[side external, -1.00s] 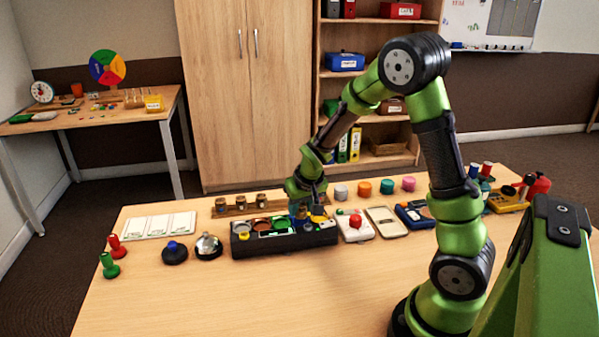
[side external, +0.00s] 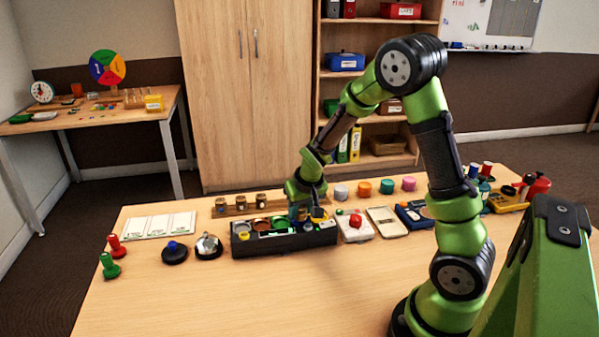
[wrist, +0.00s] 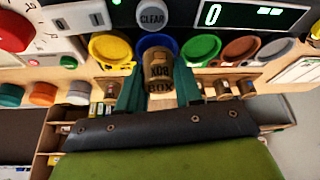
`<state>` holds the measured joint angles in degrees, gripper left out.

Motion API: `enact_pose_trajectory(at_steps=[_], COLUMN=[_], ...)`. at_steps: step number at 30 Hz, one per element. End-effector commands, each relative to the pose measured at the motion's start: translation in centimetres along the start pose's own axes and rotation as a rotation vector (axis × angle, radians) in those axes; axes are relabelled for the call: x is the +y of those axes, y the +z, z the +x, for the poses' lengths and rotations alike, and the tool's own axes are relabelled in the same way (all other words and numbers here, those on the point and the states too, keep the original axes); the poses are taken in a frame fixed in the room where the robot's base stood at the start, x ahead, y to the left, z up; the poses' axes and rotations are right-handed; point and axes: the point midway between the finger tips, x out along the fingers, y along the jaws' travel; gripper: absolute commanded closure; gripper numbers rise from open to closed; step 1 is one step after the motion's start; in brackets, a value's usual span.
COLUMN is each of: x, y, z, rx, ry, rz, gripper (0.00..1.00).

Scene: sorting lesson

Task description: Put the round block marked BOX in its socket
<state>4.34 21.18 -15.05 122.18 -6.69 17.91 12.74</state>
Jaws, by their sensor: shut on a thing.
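The round tan block marked BOX (wrist: 158,75) is between the two teal fingers of my gripper (wrist: 158,88), which is shut on it. In the side view my gripper (side external: 305,207) is low over the black console (side external: 283,240). In the wrist view the block's far end overlaps the blue-ringed socket (wrist: 157,40). I cannot tell whether it is above the socket or partly inside. Yellow (wrist: 109,47), green (wrist: 201,48), and brown (wrist: 239,50) round sockets sit beside it.
A wooden rack (side external: 240,207) with several similar blocks stands behind the console. A white device with a red button (side external: 355,222) is close on the right. A silver bell (side external: 208,246) is on the left. The table front (side external: 220,300) is clear.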

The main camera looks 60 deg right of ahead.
Motion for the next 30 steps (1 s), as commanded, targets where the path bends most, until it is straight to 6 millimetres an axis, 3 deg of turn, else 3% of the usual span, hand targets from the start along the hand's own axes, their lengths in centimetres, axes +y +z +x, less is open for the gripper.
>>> enact_pose_trajectory(at_steps=[15, 16, 18, 24, 30], x=[0.0, 0.0, 0.0, 0.0, 0.0], y=[0.4, 0.4, 0.4, 0.4, 0.3], z=[1.0, 1.0, 1.0, 0.8, -0.6], rx=[-0.001, 0.000, 0.000, 0.000, 0.002], ry=[0.000, 0.000, 0.000, 0.000, -0.001], rz=[0.000, 0.000, 0.000, -0.001, -0.001], gripper=[0.94, 0.62, 0.55, 0.55, 0.55])
